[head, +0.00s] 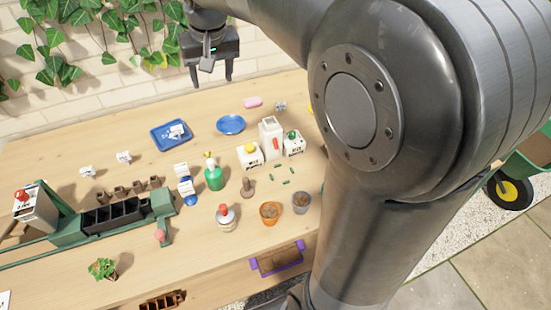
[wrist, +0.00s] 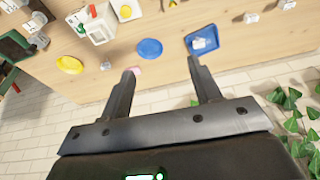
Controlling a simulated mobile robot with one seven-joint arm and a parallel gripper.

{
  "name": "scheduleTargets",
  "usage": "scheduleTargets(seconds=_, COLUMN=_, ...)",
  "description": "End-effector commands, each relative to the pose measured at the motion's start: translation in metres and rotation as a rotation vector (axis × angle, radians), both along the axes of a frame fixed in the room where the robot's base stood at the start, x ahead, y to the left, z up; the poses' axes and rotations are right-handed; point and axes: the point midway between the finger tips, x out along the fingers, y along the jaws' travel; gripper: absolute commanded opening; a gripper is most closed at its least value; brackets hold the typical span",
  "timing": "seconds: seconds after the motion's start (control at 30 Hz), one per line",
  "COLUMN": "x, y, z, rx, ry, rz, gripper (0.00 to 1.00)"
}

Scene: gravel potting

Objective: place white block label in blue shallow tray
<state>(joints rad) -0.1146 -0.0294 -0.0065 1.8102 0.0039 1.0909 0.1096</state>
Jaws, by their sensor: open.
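The blue shallow tray (head: 158,137) lies on the far part of the bench, left of centre. At least one small white block label (head: 177,130) is in it. In the wrist view the tray (wrist: 224,34) is at the upper right, with the white block (wrist: 199,43) inside. Two more white blocks (head: 87,171) (head: 124,157) stand on the bench to the left of the tray.
A blue plate (head: 231,124) is right of the tray, with a pink block (head: 253,102) behind it. White containers (head: 271,138), a green bottle (head: 213,176) and pots (head: 270,212) stand nearer. A green rack (head: 112,216) is at left. Ivy (head: 60,35) hangs on the wall.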

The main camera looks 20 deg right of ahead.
Motion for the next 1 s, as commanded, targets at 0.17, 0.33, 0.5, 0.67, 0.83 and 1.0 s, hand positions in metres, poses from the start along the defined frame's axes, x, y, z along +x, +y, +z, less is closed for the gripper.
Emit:
scheduleTargets(seconds=0.17, x=-0.066, y=-0.019, z=0.006, rx=-0.003, ry=-0.059, rz=-0.003, gripper=0.57)
scheduleTargets(seconds=0.33, x=-0.125, y=-0.033, z=-0.003, rx=-0.009, ry=-0.113, rz=-0.004, gripper=0.57)
scheduleTargets(seconds=0.5, x=-0.180, y=-0.044, z=-0.022, rx=-0.017, ry=-0.164, rz=-0.005, gripper=0.57)
scheduleTargets(seconds=0.67, x=-0.218, y=-0.050, z=-0.042, rx=-0.027, ry=-0.201, rz=-0.006, gripper=0.57)
scheduleTargets(seconds=0.83, x=-0.236, y=-0.052, z=-0.055, rx=-0.032, ry=-0.222, rz=-0.006, gripper=0.57)
scheduleTargets(seconds=1.0, x=-0.239, y=-0.053, z=-0.058, rx=-0.033, ry=-0.224, rz=-0.005, gripper=0.57)
